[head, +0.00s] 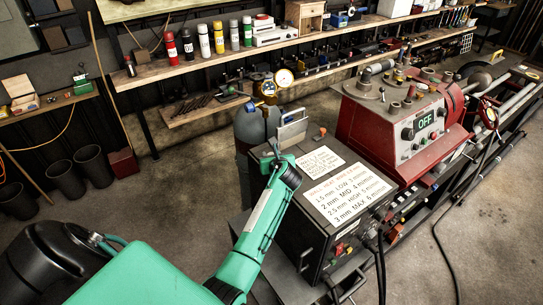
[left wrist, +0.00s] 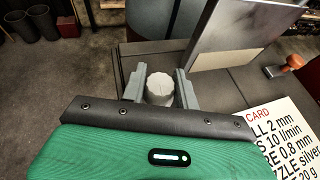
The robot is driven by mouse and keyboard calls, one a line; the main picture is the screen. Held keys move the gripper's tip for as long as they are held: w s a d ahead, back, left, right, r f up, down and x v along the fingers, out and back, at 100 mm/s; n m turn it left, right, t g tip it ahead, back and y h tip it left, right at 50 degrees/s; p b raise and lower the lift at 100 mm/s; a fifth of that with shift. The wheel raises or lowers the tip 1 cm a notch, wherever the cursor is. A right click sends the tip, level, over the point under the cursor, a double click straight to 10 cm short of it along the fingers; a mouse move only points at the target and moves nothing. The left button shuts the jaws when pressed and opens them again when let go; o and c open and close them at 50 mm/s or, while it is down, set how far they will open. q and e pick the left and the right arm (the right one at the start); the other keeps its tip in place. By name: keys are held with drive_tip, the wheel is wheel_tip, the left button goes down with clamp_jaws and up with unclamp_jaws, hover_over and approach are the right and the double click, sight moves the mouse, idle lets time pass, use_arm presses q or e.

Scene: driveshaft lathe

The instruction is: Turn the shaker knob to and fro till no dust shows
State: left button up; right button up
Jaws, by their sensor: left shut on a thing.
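A pale grey ridged knob (left wrist: 160,88) stands between the two grey fingers of my left gripper (left wrist: 159,78) in the left wrist view. The fingers are shut on it from both sides. In the head view my green left arm reaches up to the left rear of a dark welder box, and the left gripper (head: 274,152) is small there. The knob cannot be made out in the head view. I cannot make out any dust in either view. My right gripper is in neither view.
The dark welder box (head: 302,233) carries printed cards. A metal panel (left wrist: 237,35) rises just beyond the knob, near a grey cylinder (head: 252,128). An orange-handled tool (left wrist: 285,66) lies right. The red lathe (head: 372,122), its display reading OFF, stands right. Shelves line the back.

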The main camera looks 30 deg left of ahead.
use_arm(q)
drive_tip(key=n+g+y, duration=0.2)
drive_tip(key=n+g, duration=0.1)
drive_tip(key=shift+n+g+y+b, duration=0.3)
drive_tip(key=shift+n, duration=0.1)
drive_tip(key=n+g+y+b, duration=0.1)
drive_tip(key=n+g, duration=0.2)
drive_tip(key=g, duration=0.1)
drive_tip(key=shift+f+n+b, duration=0.1)
drive_tip(key=shift+n+b, duration=0.2)
drive_tip(key=shift+n, duration=0.1)
drive_tip(key=shift+n+g+b, duration=0.65)
drive_tip(key=shift+n+g, duration=0.15)
drive_tip(key=shift+g, duration=0.4)
drive_tip(key=n+g+b, duration=0.3)
drive_tip(key=shift+s+f+g+h, duration=0.1)
drive_tip(key=shift+f+g+h, duration=0.05)
drive_tip(key=shift+g+h, duration=0.2)
drive_tip(key=shift+n+g+h+b, duration=0.65)
drive_tip(key=shift+n+g+b, duration=0.6)
drive_tip(key=shift+b, duration=0.2)
drive_tip(key=shift+s, duration=0.1)
drive_tip(key=o, duration=1)
drive_tip(key=shift+r, duration=0.2)
